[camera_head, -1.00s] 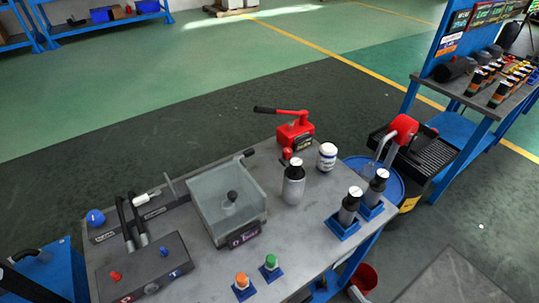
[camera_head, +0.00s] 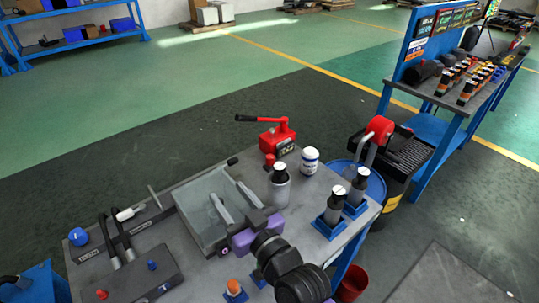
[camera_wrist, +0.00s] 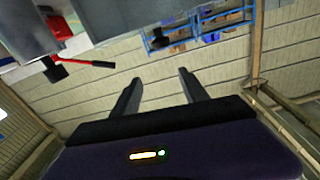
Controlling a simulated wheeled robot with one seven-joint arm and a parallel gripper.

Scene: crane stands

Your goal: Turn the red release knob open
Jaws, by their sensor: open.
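The red pump (camera_head: 279,138) with a black-ended lever stands at the back edge of the bench. A small red round knob (camera_head: 269,160) sits low on its front left. Another small red knob (camera_head: 101,294) is on the dark control box at the lower left; I cannot tell from looks alone which is the release knob. My gripper (camera_head: 226,190) is open and empty above the clear-walled tray, in front of the pump and apart from it. In the wrist view, the open fingers (camera_wrist: 160,75) point into free space, and red pump parts (camera_wrist: 58,27) show at upper left.
Two bottles in blue holders (camera_head: 329,226) stand farther right. The tray (camera_head: 190,207) lies under my gripper. An orange button (camera_head: 233,286) is near the front.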

